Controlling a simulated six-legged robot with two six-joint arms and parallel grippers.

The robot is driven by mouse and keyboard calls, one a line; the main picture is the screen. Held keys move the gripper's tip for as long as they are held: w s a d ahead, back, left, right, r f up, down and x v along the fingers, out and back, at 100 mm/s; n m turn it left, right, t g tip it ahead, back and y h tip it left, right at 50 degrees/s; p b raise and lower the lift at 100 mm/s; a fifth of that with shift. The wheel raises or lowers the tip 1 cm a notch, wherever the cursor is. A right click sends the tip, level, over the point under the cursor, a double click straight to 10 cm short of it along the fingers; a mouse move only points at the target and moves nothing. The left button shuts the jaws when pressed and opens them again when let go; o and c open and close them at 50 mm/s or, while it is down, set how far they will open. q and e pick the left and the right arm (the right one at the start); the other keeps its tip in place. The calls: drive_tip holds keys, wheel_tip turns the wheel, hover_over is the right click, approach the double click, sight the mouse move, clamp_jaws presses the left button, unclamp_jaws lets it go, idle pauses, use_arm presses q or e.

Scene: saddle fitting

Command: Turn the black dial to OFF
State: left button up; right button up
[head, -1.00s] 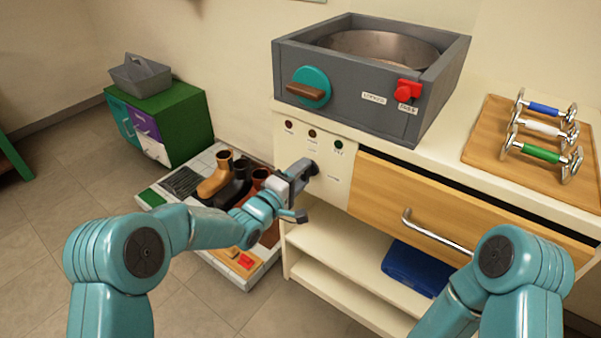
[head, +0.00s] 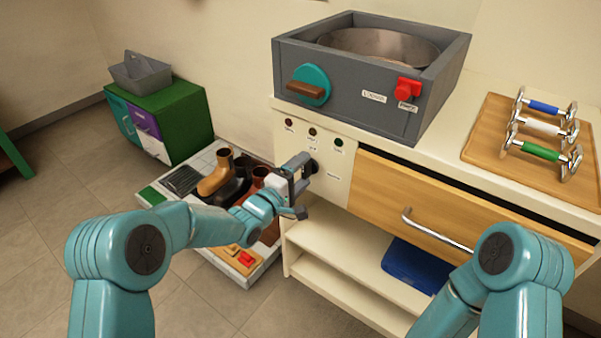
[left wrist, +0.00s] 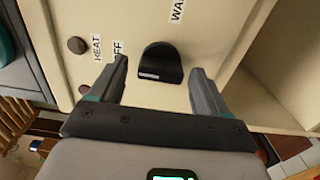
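The black dial (head: 313,167) sits on the cream front panel below the grey box. In the left wrist view the dial (left wrist: 161,62) has a short white mark on its near edge. The label OFF (left wrist: 118,48), partly covered by a finger, is to its left, and a label starting WA (left wrist: 178,9) is above it. My left gripper (head: 300,172) is at the panel. In the wrist view its fingers (left wrist: 160,68) are open, one on each side of the dial, with gaps between. My right gripper is out of view.
A teal disc with a brown handle (head: 309,86) and a red knob (head: 408,89) are on the grey box (head: 350,110). A drawer (head: 440,205) is right of the panel.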

use_arm(q)
drive_tip(key=p+v, duration=0.2)
drive_tip(key=v, duration=1.4)
drive_tip(key=shift+s, duration=0.2)
drive_tip(key=shift+a, duration=0.15)
drive_tip(key=s+a+f+g+y, duration=0.1)
drive_tip(key=s+f+g+y, duration=0.3)
drive_tip(key=f, duration=0.7)
drive_tip(key=s+f+g+y, duration=0.1)
drive_tip(key=s+f+g, duration=0.2)
drive_tip(key=s+f, duration=0.55)
drive_tip(key=s+a+f+m+g+y, duration=0.1)
drive_tip(key=s+f+m+g, duration=0.3)
drive_tip(key=s, duration=0.3)
drive_tip(key=s+f+m+g+y, duration=0.1)
drive_tip(key=s+f+m+g, duration=0.25)
drive_tip(key=s, duration=0.35)
wheel_tip(320, 180, up, 22)
drive_tip(key=m+p, duration=0.1)
drive_tip(key=p, duration=2.1)
drive_tip(key=shift+p, duration=0.3)
